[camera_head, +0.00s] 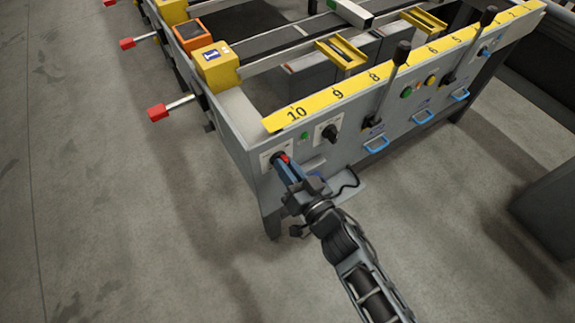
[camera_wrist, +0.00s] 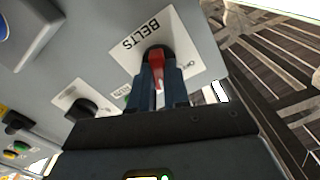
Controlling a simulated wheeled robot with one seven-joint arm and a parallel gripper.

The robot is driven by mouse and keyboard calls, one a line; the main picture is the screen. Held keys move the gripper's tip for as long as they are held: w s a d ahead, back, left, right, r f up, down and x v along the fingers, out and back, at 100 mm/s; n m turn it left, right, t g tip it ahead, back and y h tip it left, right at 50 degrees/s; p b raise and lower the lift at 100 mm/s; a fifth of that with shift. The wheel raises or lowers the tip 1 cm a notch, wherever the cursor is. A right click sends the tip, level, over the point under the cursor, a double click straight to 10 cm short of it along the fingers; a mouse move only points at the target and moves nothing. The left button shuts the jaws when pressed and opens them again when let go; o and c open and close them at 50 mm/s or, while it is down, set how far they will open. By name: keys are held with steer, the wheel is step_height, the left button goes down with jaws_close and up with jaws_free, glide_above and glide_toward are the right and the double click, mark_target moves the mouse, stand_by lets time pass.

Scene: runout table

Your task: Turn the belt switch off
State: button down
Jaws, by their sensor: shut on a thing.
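The belt switch (camera_wrist: 158,66) is a red handle on a black round base. It sits on a white plate (camera_wrist: 128,46) marked "BELTS" in the wrist view. In the head view the red switch (camera_head: 284,158) shows at the left end of the grey front panel, below the "10" mark. My gripper (camera_wrist: 160,85) has its two dark blue fingers on either side of the red handle, shut on it. In the head view my gripper (camera_head: 285,165) reaches the panel from below right. Most of the handle is hidden between the fingers, and its exact angle is hard to tell.
A second black knob (camera_head: 329,133) on a white plate is to the right, with a small green light (camera_head: 304,136) between. Black levers (camera_head: 395,75) and blue handles (camera_head: 376,145) are further right. A yellow numbered strip (camera_head: 345,92) runs above. The floor at left is clear.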

steer(key=n+b, duration=0.1)
steer(key=n, duration=1.2)
steer(key=shift+a, duration=0.15)
steer(key=shift+s+n, duration=0.1)
steer(key=shift+n, duration=0.4)
steer(key=c, duration=1.1)
jaws_free()
steer(key=v, duration=0.7)
steer(key=shift+s+d, duration=0.2)
steer(key=shift+s, duration=0.15)
